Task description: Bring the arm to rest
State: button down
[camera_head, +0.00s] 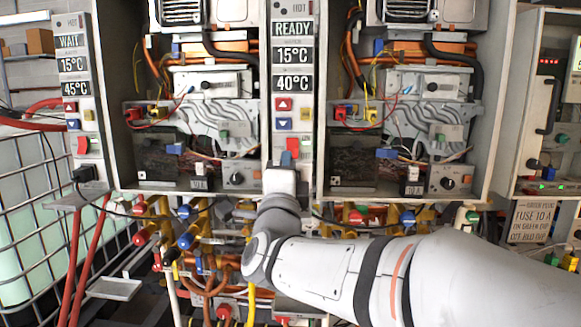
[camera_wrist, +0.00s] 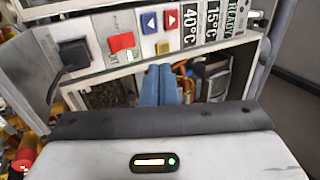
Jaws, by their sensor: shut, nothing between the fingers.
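My gripper (camera_head: 286,158) is in front of the lower part of the middle control panel (camera_head: 307,103). Its two blue fingers (camera_wrist: 160,85) are closed together and empty in the wrist view. My arm reaches in from the lower right. The middle panel reads READY, 15°C and 40°C. Its red switch (camera_head: 293,145) shows just above the fingertips, and also in the wrist view (camera_wrist: 122,42). I cannot tell whether the fingers touch the panel. A black plug (camera_wrist: 72,55) sits beside the switch in the wrist view; my gripper hides that spot in the head view.
Open heater cabinets with wiring stand on both sides of the panel. The left panel (camera_head: 71,45) reads WAIT, 15°C and 45°C. Pipes and coloured valves (camera_head: 183,212) crowd below. A caged tank (camera_head: 30,215) stands at left, a fuse sign (camera_head: 532,220) at right.

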jog(key=shift+s, duration=0.5)
jog(key=s+d+f+n+g+y, duration=0.1)
jog(key=s+d+f+n+g, duration=0.15)
jog(key=f+n+g, duration=0.35)
jog(key=s+d+f+n+g+y, duration=0.1)
jog(key=d+f+n+g, duration=0.2)
jog(key=f, duration=0.4)
jog(key=s+d+f+n+g+y, duration=0.1)
jog(key=d+f+n+g, duration=0.1)
jog(key=d+f+n, duration=0.4)
jog(key=s+d+f+n+g+h, duration=0.1)
jog(key=s+d+f+g, duration=0.3)
jog(key=s, duration=0.4)
jog(key=s+d+f+n+g+h, duration=0.1)
jog(key=s+d+f+g+h, duration=0.1)
jog(key=s+d+f+g, duration=0.3)
jog(key=s+d+f, duration=0.1)
jog(key=s+f, duration=0.2)
jog(key=s, duration=0.1)
jog(key=shift+s+f+n, duration=0.2)
jog(key=shift+s+n, duration=0.1)
jog(key=shift+n, duration=0.1)
